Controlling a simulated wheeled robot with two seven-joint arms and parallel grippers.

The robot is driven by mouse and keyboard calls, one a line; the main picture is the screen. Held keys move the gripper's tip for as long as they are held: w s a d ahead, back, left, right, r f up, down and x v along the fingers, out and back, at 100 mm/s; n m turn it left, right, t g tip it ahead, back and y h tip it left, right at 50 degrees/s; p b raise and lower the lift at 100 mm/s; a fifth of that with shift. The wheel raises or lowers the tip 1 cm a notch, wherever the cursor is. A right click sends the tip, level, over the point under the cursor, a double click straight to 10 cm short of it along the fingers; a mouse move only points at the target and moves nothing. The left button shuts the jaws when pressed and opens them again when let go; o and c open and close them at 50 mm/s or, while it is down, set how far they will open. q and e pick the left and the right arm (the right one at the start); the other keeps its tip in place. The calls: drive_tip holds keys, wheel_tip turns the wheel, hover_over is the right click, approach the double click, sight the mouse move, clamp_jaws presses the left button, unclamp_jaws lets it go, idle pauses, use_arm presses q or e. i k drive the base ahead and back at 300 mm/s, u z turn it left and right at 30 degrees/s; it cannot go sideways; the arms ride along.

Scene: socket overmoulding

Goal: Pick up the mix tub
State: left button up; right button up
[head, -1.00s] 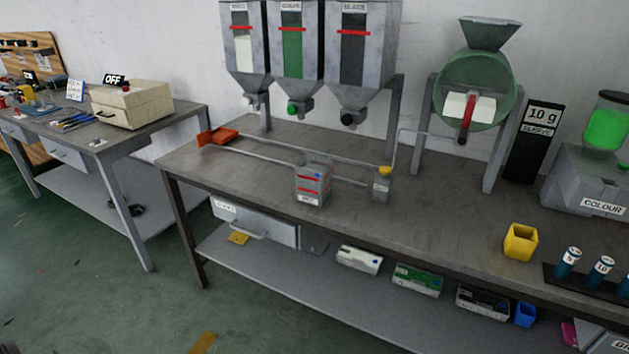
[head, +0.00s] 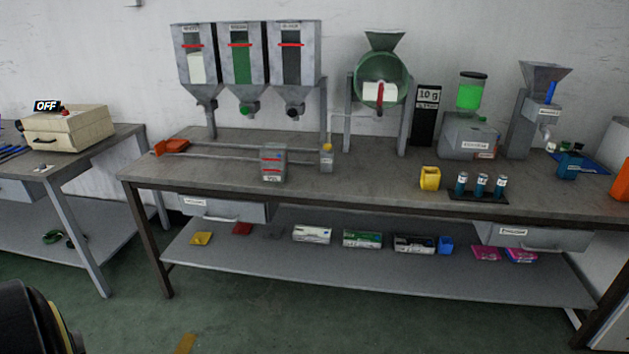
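The mix tub looks to be the grey square box (head: 272,163) with red bands and a small white label, which is too small to read surely. Neither of my grippers shows in the head view. A dark rounded shape at the lower left corner may be part of my own body.
Three hoppers (head: 243,65) and a green drum mixer (head: 381,80) stand behind. A small grey cup (head: 326,160) is right of the tub. A yellow cup (head: 430,178) and blue vials (head: 481,186) stand farther right.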

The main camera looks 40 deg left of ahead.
sight(273, 156)
drive_tip(key=z, duration=0.1)
drive_tip(key=i, duration=0.85)
drive_tip(key=u, duration=1.1)
drive_tip(key=i, duration=1.2)
drive_tip(key=u, duration=1.55)
drive_tip(key=i, duration=0.2)
drive_tip(key=u, duration=0.15)
